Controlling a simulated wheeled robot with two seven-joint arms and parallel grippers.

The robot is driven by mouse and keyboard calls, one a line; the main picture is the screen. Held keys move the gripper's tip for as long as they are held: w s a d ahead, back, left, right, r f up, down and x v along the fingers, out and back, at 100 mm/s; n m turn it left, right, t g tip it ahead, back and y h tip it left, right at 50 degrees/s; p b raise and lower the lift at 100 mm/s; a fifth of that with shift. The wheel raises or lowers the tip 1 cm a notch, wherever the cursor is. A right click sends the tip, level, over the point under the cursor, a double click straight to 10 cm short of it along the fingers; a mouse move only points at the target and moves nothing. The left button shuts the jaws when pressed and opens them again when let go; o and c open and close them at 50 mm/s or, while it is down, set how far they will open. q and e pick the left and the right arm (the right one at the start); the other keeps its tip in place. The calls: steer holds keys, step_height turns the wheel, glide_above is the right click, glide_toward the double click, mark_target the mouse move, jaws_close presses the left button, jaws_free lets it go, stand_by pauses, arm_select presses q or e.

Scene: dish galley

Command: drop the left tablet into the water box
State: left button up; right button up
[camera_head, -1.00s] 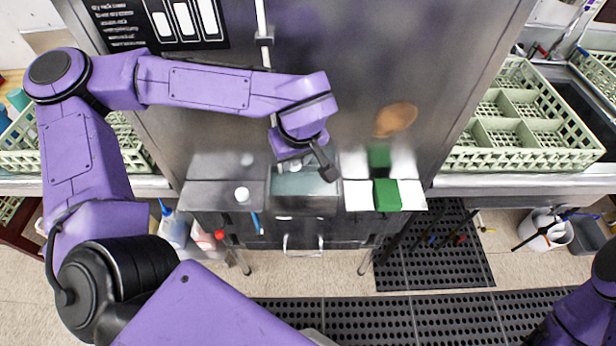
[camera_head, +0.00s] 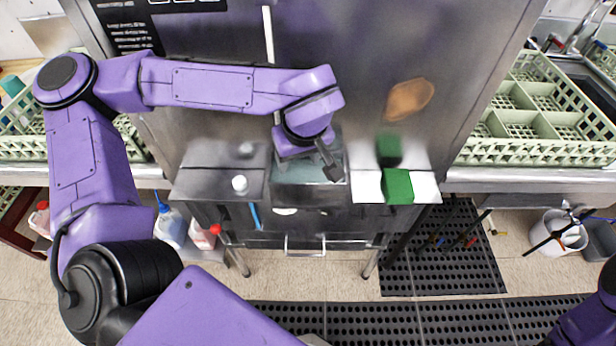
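The water box (camera_head: 309,196) is a grey open box with pale greenish water, set in the middle of the steel station. My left gripper (camera_head: 332,172) hangs over it; one dark finger shows above the box's right side, and the other finger is hidden or cannot be made out. I see nothing held in it. A small white round piece (camera_head: 240,184), perhaps a tablet, stands on the grey ledge left of the box. A white oval (camera_head: 285,211) shows low at the box's front; I cannot tell what it is. My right gripper is out of view.
A green block (camera_head: 397,186) sits on a white surface right of the box. A blue stick (camera_head: 253,215) hangs at the ledge's front. Green racks (camera_head: 540,150) flank the station.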

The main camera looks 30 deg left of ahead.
arm_select(q)
steer(key=shift+r, duration=0.1)
steer(key=v, duration=1)
steer(key=shift+r, duration=0.15)
steer(key=shift+s, duration=0.1)
